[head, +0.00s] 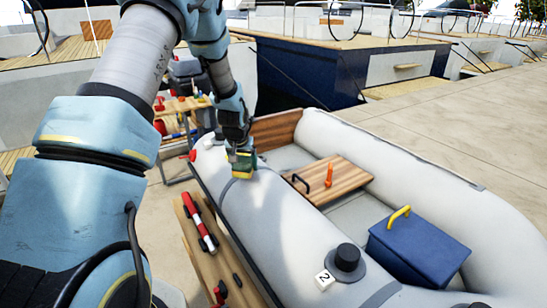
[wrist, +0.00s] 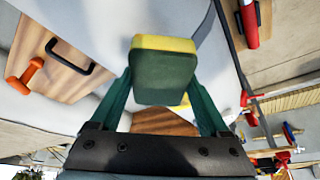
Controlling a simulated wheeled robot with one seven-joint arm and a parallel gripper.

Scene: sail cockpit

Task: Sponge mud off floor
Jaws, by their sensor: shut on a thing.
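My gripper (head: 240,158) is shut on a sponge (head: 243,167) with a dark green side and a yellow side. It holds the sponge over the left tube of a grey inflatable dinghy (head: 270,215); I cannot tell whether they touch. In the wrist view the sponge (wrist: 163,75) sits between the two green fingers. The dinghy floor (head: 352,212) shows in part, pale grey, beside the wooden seat and in front of it. I see no clear mud on it; the seat and tubes hide much of the floor.
A wooden seat (head: 345,172) with a black handle and an orange tool (head: 329,174) crosses the dinghy. A blue box (head: 415,248) with a yellow handle stands inside. A red and white cylinder (head: 200,222) lies on a plank at left. Open paving (head: 440,130) lies beyond.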

